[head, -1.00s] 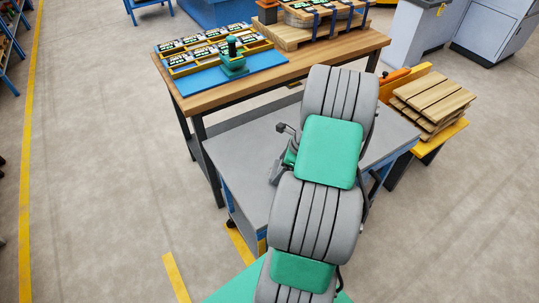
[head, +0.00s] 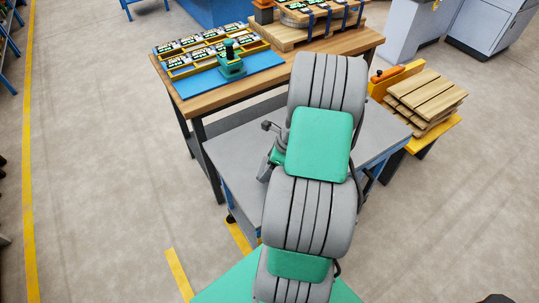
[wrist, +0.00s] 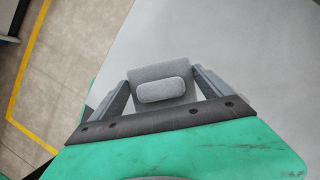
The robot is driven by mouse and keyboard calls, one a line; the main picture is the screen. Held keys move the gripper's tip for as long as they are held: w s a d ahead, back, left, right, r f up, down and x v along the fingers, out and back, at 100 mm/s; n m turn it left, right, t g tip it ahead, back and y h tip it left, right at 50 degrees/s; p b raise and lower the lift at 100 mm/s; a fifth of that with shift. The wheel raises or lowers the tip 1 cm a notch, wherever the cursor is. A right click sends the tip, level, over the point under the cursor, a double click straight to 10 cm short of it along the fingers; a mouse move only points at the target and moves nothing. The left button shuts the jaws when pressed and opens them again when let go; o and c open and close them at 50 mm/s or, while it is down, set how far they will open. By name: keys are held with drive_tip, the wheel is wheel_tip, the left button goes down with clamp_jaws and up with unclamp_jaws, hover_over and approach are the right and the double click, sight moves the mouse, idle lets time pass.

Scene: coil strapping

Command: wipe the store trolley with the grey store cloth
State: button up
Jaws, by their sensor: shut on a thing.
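The store trolley (head: 235,160) has a grey top and stands in front of the wooden bench in the head view. Its grey top (wrist: 240,50) fills much of the wrist view. My gripper (wrist: 161,88) is shut on the grey store cloth (wrist: 160,72), a folded pad with a raised rounded grip between the fingers. The cloth is over the trolley top; I cannot tell whether it touches.
A wooden bench (head: 222,97) behind the trolley holds a blue mat (head: 262,78), yellow trays, a green stamp-like tool (head: 230,65) and a strapped coil on a pallet. A yellow stand (head: 440,130) with stacked wooden boards (head: 428,95) is close on the right. Floor is free at left.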

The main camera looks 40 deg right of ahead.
drive_tip(key=shift+r+p, duration=0.95)
drive_tip(key=shift+r, duration=0.45)
drive_tip(key=shift+w, duration=0.1)
